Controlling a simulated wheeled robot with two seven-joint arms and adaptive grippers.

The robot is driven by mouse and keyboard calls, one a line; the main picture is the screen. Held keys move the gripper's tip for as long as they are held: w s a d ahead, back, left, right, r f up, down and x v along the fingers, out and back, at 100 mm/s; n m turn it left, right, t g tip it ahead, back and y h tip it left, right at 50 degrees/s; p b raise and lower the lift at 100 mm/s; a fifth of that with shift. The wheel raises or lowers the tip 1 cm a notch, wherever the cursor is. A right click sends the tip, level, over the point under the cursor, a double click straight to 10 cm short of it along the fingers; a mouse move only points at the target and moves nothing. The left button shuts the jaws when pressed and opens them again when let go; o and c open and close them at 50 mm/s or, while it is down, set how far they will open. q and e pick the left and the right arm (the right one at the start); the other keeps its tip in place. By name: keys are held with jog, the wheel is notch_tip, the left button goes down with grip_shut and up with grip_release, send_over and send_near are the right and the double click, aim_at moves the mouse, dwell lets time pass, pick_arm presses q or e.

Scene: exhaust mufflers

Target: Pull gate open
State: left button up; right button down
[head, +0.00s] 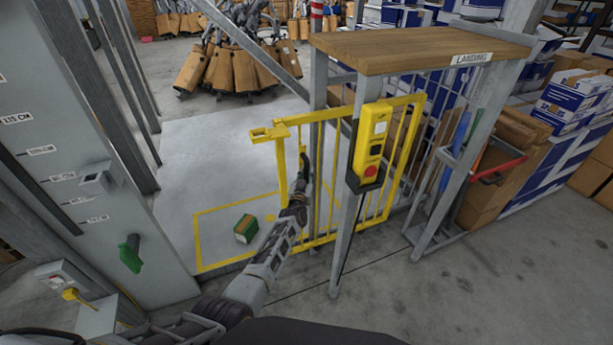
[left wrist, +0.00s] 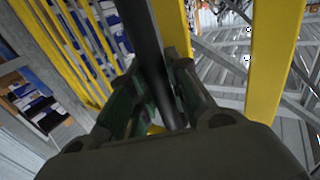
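The yellow barred gate (head: 395,165) stands behind the grey post with the control box. Its free-end upright and a yellow latch bracket (head: 268,133) show at its left. I cannot tell how far the gate is swung. My left gripper (head: 303,178) is at the gate's left part, by the dark vertical handle (head: 304,160). In the left wrist view, the dark round handle bar (left wrist: 150,50) runs between the fingers of the left gripper (left wrist: 160,100), which look closed on it from both sides. Yellow gate uprights (left wrist: 268,60) show around it. My right gripper is not in view.
A yellow control box (head: 372,140) with buttons hangs on the post below a wooden top (head: 420,48). A green-and-brown carton (head: 246,228) lies on the platform floor near the yellow floor outline. A grey panel (head: 75,150) with a green lever stands left. Floor at right front is clear.

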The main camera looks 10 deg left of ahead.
pick_arm(q)
jog(key=o, duration=0.4)
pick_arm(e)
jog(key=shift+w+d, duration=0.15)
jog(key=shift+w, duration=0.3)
pick_arm(q)
jog(key=shift+a, duration=0.15)
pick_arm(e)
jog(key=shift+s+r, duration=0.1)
